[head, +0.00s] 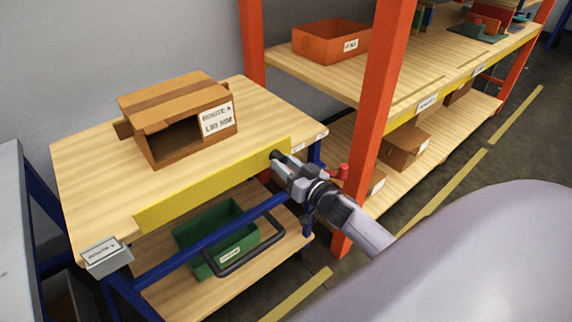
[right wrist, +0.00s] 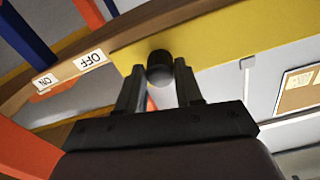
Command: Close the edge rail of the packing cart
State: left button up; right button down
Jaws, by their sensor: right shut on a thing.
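The packing cart (head: 85,165) has a wooden top and a blue frame. Its edge rail is a yellow board (head: 200,190) along the front edge, with bare wood between its left end and the cart's front left corner. A black round knob (right wrist: 160,66) is on the rail near its right end. My right gripper (head: 280,162) is at that knob, with its fingers (right wrist: 157,88) shut on it from both sides. An OFF label (right wrist: 90,60) is close to the knob, and an ON label (right wrist: 44,82) is farther along the edge. My left gripper is not in view.
A cardboard box (head: 180,115) stands on the cart top. A green bin (head: 215,235) is on the lower shelf, behind a black handle (head: 245,250). A label box (head: 105,255) hangs at the front left corner. An orange shelf post (head: 375,110) stands close right of my gripper.

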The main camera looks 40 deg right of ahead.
jog(key=c, duration=0.7)
grip_release()
jog(key=shift+w+r, duration=0.1)
jog(key=shift+r, duration=0.35)
jog(key=shift+c, duration=0.2)
jog(key=shift+f, duration=0.1)
jog(key=shift+s+f, duration=0.15)
jog(key=shift+s, duration=0.3)
jog(key=s, duration=0.6)
jog(key=shift+s+d, duration=0.15)
jog(key=shift+d, duration=0.15)
